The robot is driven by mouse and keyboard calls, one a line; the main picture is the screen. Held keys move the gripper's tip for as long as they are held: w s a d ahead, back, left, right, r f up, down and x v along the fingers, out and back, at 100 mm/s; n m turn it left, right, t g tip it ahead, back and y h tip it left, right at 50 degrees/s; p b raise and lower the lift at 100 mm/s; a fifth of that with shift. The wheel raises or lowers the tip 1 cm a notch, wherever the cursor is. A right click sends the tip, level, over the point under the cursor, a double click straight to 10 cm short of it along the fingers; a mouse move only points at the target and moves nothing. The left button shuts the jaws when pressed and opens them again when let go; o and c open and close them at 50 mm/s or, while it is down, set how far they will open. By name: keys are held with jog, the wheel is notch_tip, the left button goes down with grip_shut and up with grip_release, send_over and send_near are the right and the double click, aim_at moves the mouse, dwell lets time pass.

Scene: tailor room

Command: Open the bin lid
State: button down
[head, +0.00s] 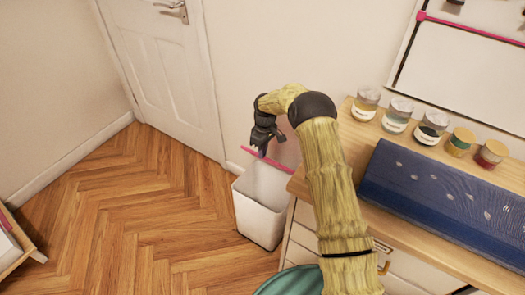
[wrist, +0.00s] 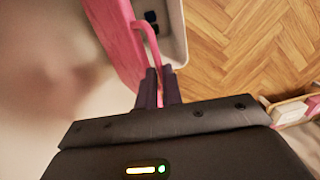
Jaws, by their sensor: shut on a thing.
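The white bin (head: 260,217) stands on the floor beside the wooden dresser, against the wall. Its pink lid (head: 284,152) is raised and tilted up above the bin, so the bin's opening shows. My gripper (head: 262,152) is above the bin at the lid. In the wrist view, my gripper (wrist: 159,88) is shut on the thin pink lid handle (wrist: 151,38). The lid (wrist: 116,35) shows left of the handle there, and the bin's pale rim (wrist: 179,38) is to its right. Part of the lid is hidden behind my arm in the head view.
The dresser (head: 440,252) stands right of the bin, with several jars (head: 398,112) and a roll of blue cloth (head: 445,205) on top. A white door (head: 165,70) is at the back left. The wooden floor (head: 130,225) left of the bin is clear.

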jog(key=c, duration=1.6)
grip_release()
jog(key=shift+d+f, duration=0.2)
jog(key=shift+o, duration=0.3)
jog(key=shift+a+r, duration=0.1)
notch_tip(320, 180, up, 17)
jog(key=w+p, duration=0.1)
jog(key=p, duration=0.1)
jog(key=shift+w+d, duration=0.3)
jog(key=shift+d, duration=0.05)
jog(key=shift+s+r, duration=0.1)
